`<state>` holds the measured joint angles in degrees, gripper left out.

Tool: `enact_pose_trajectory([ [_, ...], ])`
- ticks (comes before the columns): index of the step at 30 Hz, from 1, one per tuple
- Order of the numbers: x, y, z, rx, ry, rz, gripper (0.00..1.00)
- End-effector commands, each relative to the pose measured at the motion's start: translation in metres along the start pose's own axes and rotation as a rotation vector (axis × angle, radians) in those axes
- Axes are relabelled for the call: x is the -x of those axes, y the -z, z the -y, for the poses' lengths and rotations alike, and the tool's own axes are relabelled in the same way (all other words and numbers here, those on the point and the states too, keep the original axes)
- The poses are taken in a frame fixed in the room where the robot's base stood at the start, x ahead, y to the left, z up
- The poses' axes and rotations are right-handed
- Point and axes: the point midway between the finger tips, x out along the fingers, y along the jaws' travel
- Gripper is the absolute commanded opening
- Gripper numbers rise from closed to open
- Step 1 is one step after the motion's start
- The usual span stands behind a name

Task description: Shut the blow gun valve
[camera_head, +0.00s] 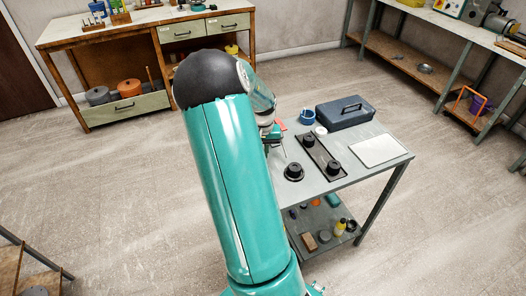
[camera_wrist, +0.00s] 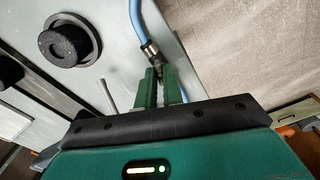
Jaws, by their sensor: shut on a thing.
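My gripper (camera_wrist: 158,78) shows in the wrist view with its two green fingers close together. They are shut on a small dark part at the end of the blue hose (camera_wrist: 137,20), just below its metal fitting (camera_wrist: 150,50). I take this part to be the blow gun valve; the fingers hide most of it, and I cannot tell its position. A thin grey rod (camera_wrist: 108,95) stands out left of the fingers. In the head view my arm hides most of the gripper, which is at the left edge of the workbench (camera_head: 350,142).
A black round knob-like piece (camera_wrist: 68,45) sits on the bench left of the gripper. The bench also bears a dark tray (camera_head: 323,160), a blue-grey toolbox (camera_head: 345,112), a blue cup (camera_head: 307,117) and a pale flat plate (camera_head: 380,150). Open floor (camera_head: 120,200) lies to the left.

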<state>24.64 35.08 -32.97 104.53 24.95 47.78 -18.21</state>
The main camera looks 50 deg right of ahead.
Motion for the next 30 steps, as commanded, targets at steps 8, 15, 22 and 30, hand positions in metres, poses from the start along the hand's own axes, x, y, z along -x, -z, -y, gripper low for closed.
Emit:
enact_pose_trajectory([
  [8,0.0007,0.0004,0.0003,-0.263,0.001,-0.001,0.0],
  [15,0.0008,0.0005,0.0001,-0.492,0.001,-0.001,0.0],
  [22,0.0007,0.0005,0.0001,-0.71,0.001,-0.001,0.0],
  [30,0.0007,0.0005,0.0,-0.952,0.0,-0.002,0.0],
])
